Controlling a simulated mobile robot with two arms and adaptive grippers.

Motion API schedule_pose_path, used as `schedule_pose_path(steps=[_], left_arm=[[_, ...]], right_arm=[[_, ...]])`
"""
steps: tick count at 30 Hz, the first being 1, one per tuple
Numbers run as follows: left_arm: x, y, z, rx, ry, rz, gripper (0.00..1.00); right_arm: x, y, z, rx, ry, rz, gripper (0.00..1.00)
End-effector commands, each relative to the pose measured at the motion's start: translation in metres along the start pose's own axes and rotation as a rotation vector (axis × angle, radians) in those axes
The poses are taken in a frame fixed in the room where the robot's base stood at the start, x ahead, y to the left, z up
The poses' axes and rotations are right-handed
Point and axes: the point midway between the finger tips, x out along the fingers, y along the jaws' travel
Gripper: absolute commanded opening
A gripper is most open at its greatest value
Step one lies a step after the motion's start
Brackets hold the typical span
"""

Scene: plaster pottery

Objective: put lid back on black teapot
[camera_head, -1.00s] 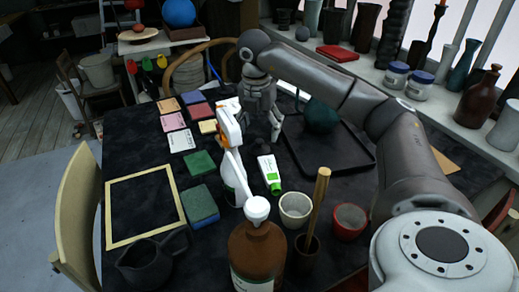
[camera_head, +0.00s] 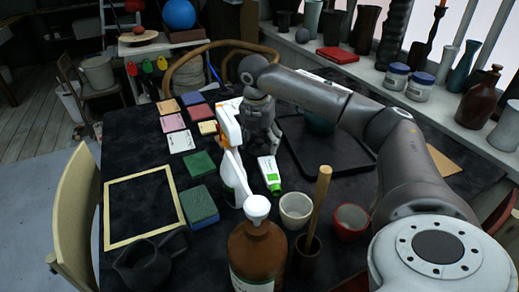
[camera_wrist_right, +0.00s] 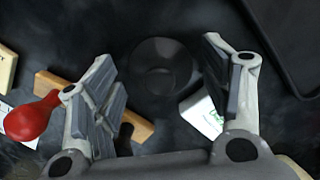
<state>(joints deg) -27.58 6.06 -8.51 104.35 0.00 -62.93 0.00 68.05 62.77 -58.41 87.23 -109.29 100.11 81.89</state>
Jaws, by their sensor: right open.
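A black pot with a spout and a handle (camera_head: 145,266), which looks like the teapot, stands on the table at the lower left of the head view. A dark round disc with a small raised middle (camera_wrist_right: 158,66), which looks like its lid, lies on the dark table in the right wrist view. My right gripper (camera_head: 262,148) points down over the table behind the spray bottle. In the wrist view its fingers (camera_wrist_right: 165,85) are apart and empty, with the disc between and beyond them. I cannot make out the disc in the head view. My left gripper is out of view.
A white spray bottle (camera_head: 233,175), a white tube with a green cap (camera_head: 268,172) and a brown bottle (camera_head: 257,250) stand or lie near the gripper. A black tray (camera_head: 355,160) is to the right. A wooden frame (camera_head: 110,243) and sponges (camera_head: 200,205) are left.

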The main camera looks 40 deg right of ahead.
Motion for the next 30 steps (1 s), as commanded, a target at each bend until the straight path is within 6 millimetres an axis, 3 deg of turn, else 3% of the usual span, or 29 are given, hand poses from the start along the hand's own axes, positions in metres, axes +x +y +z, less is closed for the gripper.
schedule_pose_path(steps=[6, 22, 30], left_arm=[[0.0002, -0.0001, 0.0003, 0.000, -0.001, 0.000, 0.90], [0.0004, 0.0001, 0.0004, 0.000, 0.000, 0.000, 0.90], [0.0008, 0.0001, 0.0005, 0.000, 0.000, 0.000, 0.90]], right_arm=[[-0.0005, 0.0000, 0.0001, 0.000, 0.000, 0.000, 0.70], [0.0002, -0.0003, -0.0002, 0.000, 0.001, -0.002, 0.02], [0.0022, -0.0010, -0.0010, -0.001, 0.002, -0.006, 0.00]])
